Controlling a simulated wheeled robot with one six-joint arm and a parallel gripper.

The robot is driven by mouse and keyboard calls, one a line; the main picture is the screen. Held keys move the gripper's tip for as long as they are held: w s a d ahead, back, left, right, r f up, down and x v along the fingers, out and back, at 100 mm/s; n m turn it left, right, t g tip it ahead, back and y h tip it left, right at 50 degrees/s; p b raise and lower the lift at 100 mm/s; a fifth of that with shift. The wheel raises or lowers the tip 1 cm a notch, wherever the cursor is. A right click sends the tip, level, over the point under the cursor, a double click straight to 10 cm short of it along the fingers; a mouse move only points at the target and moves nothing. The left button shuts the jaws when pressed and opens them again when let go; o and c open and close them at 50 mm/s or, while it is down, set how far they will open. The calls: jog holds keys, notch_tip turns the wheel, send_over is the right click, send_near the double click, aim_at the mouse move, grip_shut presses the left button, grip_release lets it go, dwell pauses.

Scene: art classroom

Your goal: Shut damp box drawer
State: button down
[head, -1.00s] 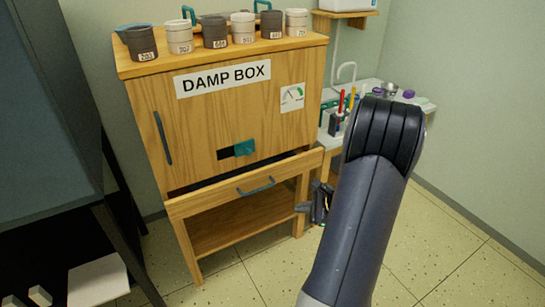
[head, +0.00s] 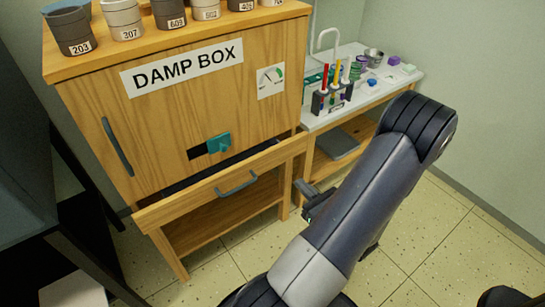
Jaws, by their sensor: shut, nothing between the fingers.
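The wooden damp box (head: 90,124) stands at the left and centre with a "DAMP BOX" sign on its door. Its drawer (head: 165,212), low on the front below the door, is pulled out, with a dark gap behind its front panel. A grey bar handle (head: 237,184) is on the drawer front. My gripper (head: 306,188) is partly hidden behind my arm, to the right of the drawer's right end and apart from the handle. It is shut and empty.
Several numbered pots (head: 122,18) stand on top of the box. A white side table (head: 322,122) with a rack of coloured tools (head: 332,99) is at the right. A dark frame stands at the left.

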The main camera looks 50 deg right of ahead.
aim_at(270, 153)
jog(key=b+x, duration=0.2)
jog(key=x, duration=1.1)
jog(key=shift+x, duration=1.35)
